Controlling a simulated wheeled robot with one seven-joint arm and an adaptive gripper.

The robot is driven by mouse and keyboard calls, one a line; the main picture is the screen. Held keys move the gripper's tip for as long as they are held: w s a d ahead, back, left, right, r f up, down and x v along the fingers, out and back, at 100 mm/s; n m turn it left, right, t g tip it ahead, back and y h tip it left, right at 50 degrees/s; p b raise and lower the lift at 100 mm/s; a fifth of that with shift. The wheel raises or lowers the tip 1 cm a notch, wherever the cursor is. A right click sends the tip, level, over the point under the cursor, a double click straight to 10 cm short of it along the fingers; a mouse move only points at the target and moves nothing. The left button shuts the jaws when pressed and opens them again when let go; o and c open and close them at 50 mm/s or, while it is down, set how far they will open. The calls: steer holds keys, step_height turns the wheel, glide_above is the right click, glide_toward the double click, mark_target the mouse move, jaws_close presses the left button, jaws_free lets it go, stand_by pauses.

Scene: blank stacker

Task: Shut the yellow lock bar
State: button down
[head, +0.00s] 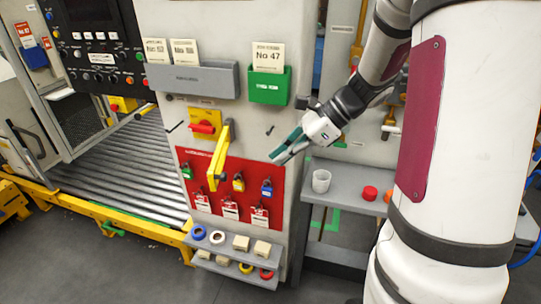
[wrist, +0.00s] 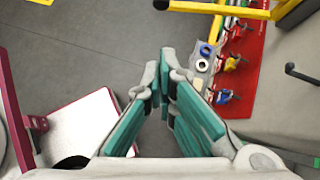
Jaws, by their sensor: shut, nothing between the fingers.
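The yellow lock bar (head: 219,157) is on the front of the grey cabinet, over the red lock board (head: 263,170). In the wrist view the bar (wrist: 225,9) crosses the top edge and stands out from the cabinet face, with a black tip at its left end. My gripper (head: 279,155) is to the right of the bar in the head view, in front of the cabinet and apart from the bar. Its green-padded fingers (wrist: 165,75) are closed together with nothing between them. The bar's mount is partly hidden.
Coloured padlocks (head: 238,183) and tags hang on the red board. A red switch (head: 203,127) is left of the bar. A low shelf (head: 232,267) holds rings and blocks. A cup (head: 321,181) stands on the right shelf. A black handle (wrist: 300,73) sticks out.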

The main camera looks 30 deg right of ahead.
steer(key=w+a+f, duration=0.4)
steer(key=a+f, duration=0.1)
steer(key=a, duration=0.3)
steer(key=shift+a+f+p, duration=0.3)
steer(key=shift+a+p, duration=0.05)
steer(key=shift+p, duration=0.05)
steer(key=shift+w, duration=0.1)
steer(key=shift+w+a, duration=0.1)
